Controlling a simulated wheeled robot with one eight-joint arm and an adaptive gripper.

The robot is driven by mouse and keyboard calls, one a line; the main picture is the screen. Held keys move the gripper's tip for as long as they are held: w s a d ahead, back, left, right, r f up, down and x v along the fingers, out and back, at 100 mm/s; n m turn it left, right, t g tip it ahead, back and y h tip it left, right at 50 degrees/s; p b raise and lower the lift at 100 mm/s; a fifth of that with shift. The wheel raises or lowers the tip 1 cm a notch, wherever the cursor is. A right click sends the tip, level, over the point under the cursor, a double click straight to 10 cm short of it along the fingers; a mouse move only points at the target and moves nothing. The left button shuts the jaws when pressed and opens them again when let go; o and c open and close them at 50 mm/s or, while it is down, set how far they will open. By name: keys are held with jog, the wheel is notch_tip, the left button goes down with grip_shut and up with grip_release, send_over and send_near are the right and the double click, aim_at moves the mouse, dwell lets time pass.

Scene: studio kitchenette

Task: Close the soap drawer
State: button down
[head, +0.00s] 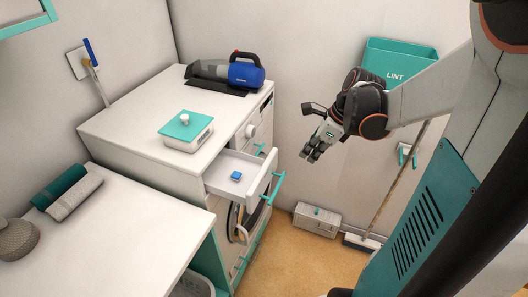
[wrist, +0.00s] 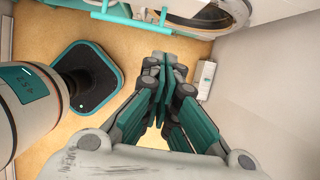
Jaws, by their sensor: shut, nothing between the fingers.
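The soap drawer (head: 241,174) is pulled out from the upper front of the white washing machine (head: 150,116). It is white with a teal bar handle (head: 276,189), and a small blue block (head: 236,176) lies inside it. My gripper (head: 308,155) is shut and empty, in the air to the right of the drawer and apart from it. In the wrist view my gripper (wrist: 163,62) points down with its teal fingers together. A teal bar handle (wrist: 128,24) crosses the top of that view beside the round door (wrist: 200,10).
A teal-lidded box (head: 187,130) and a blue handheld vacuum (head: 228,72) sit on the machine's top. A teal LINT bin (head: 398,60) is on the wall behind my arm. A broom (head: 362,241) and a grey box (head: 316,219) stand by the wall. Open floor lies before the machine.

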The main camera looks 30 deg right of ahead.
aim_at(283, 174)
jog(key=shift+w+a+f+b, duration=0.75)
jog(key=shift+w+f, duration=0.25)
jog(key=shift+f, duration=0.55)
jog(key=shift+w+a+f+b, duration=0.55)
jog(key=shift+w+a+f, duration=0.35)
jog(key=shift+f, duration=0.6)
jog(key=shift+w+a+f+b, duration=0.7)
jog(key=shift+w+f, duration=0.4)
jog(key=shift+f, duration=0.45)
jog(key=w+a, duration=0.3)
jog(key=w, duration=0.1)
jog(key=w+a, duration=0.7)
jog(key=w, duration=0.2)
jog(key=shift+w+a+b, duration=0.1)
jog(key=shift+a+b, duration=0.05)
jog(key=shift+b, duration=0.15)
